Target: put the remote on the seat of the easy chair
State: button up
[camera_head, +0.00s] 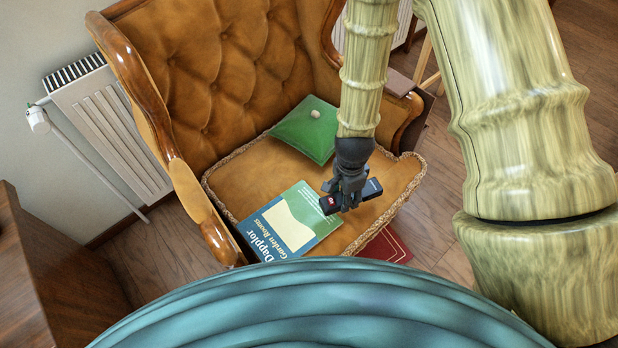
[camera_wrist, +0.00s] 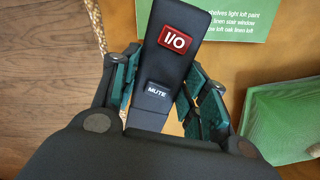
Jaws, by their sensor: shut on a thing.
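The black remote (camera_head: 368,190) is in my gripper (camera_head: 345,188), above the front right part of the easy chair's seat (camera_head: 250,178). In the wrist view the remote (camera_wrist: 182,62) shows a red I/O button and a MUTE button, and it lies between the two green-padded fingers of my gripper (camera_wrist: 165,95). The gripper is shut on it. The orange tufted easy chair (camera_head: 220,75) has a wooden frame. I cannot tell how far the remote is above the seat, or whether it touches it.
A green and blue book (camera_head: 290,222) lies on the seat's front left, and a green cushion (camera_head: 308,128) lies toward the back. Bare seat shows between them and at the right. A radiator (camera_head: 110,125) stands left; a dark red item (camera_head: 385,246) lies on the floor in front.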

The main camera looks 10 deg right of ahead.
jog(key=shift+s+d+f, duration=0.1)
jog(key=shift+s+f, duration=0.05)
jog(key=shift+f, duration=0.15)
jog(key=shift+d+m, duration=0.1)
jog(key=shift+m, duration=0.2)
jog(key=w+d, duration=0.2)
jog(key=w, duration=0.2)
jog(key=w+d+f+b, duration=0.1)
jog(key=w+d, duration=0.2)
jog(key=w, duration=0.2)
jog(key=w+d, duration=0.2)
jog(key=w, duration=0.3)
jog(key=shift+d+f+b, duration=0.15)
jog(key=shift+f+b, duration=0.1)
jog(key=shift+b, duration=0.1)
jog(key=shift+f+b, duration=0.4)
jog(key=shift+f, duration=1.35)
jog(key=o, duration=1.1)
jog(key=shift+f, duration=0.15)
jog(key=shift+c, duration=0.2)
jog(key=shift+o, duration=0.2)
notch_tip(320, 180, up, 12)
jog(key=p, duration=0.2)
jog(key=shift+r, duration=0.2)
